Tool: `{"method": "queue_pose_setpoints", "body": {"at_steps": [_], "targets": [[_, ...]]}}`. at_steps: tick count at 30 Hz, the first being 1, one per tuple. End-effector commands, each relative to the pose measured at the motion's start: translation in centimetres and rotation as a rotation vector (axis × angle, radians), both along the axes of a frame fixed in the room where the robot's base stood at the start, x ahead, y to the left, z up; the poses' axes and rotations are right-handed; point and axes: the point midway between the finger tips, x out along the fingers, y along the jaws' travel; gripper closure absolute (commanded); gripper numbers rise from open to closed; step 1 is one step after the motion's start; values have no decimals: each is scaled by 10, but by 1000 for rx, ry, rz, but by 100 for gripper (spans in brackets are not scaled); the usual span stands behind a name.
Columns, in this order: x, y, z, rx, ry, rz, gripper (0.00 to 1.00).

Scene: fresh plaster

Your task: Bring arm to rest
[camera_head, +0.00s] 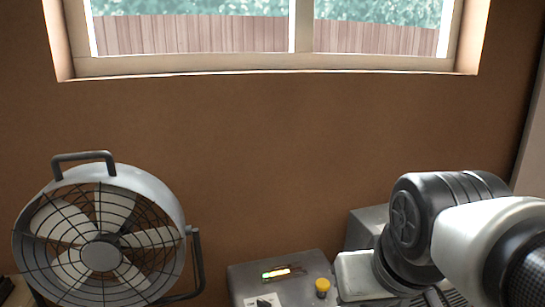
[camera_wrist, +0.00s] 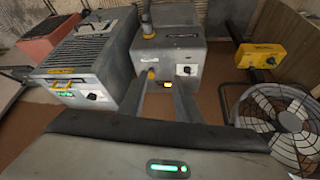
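My arm comes in at the lower right of the head view, with a black joint and a white link (camera_head: 485,235). The gripper itself cannot be made out there. In the wrist view my gripper (camera_wrist: 163,88) shows two grey fingers, spread apart, with a brown surface visible between them. It appears open and empty. The dark gripper body with a green light crosses the bottom of the view. Beyond the fingertips is a grey machine (camera_wrist: 170,50) with a yellow knob and a dial; I cannot tell how far it is from them.
A large round fan (camera_head: 100,250) stands at the left, below a window (camera_head: 265,62) in a brown wall. A grey box (camera_head: 285,280) with a lit indicator and yellow knob is at the bottom centre. The wrist view also shows a grilled heater-like unit (camera_wrist: 85,65) and a yellow box (camera_wrist: 260,56).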

Motion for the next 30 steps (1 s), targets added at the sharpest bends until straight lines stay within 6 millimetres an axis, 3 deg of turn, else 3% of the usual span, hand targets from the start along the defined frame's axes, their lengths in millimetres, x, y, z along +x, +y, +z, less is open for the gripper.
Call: {"method": "queue_pose_setpoints", "body": {"at_steps": [2, 4, 18, 30], "targets": [[-14, -3, -6, 29, -26, -39, 70], [-14, -3, 17, 35, -26, -46, 70], [-14, -2, 116, 32, -23, -41, 70], [-14, -2, 122, 32, -23, -41, 70]]}}
